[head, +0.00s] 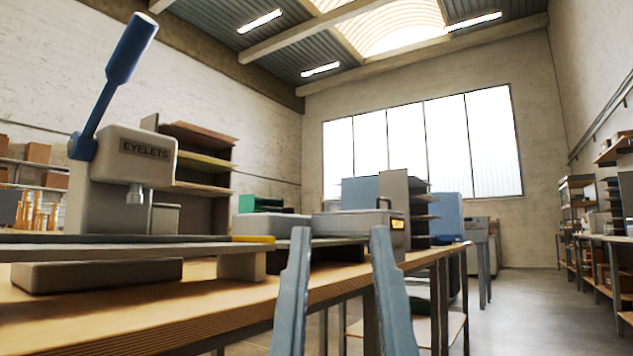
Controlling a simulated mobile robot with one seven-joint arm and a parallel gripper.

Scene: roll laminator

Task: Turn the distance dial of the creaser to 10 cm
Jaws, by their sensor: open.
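My gripper (340,233) is in the lower middle of the head view. Its two blue-grey fingers point up and stand well apart, with nothing held between them. Behind the fingers, a low grey machine (352,223) with a small amber-lit panel (397,224) stands on the wooden bench (195,312). I cannot tell whether this machine is the creaser. No dial or distance scale can be made out in this view. The fingers appear in front of the bench's right part, and I see no contact with anything.
A press marked EYELETS (130,165) with a raised blue lever (122,62) stands at the left. Shelves (200,160) stand behind. Open floor (525,300) lies to the right, before another bench (605,237).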

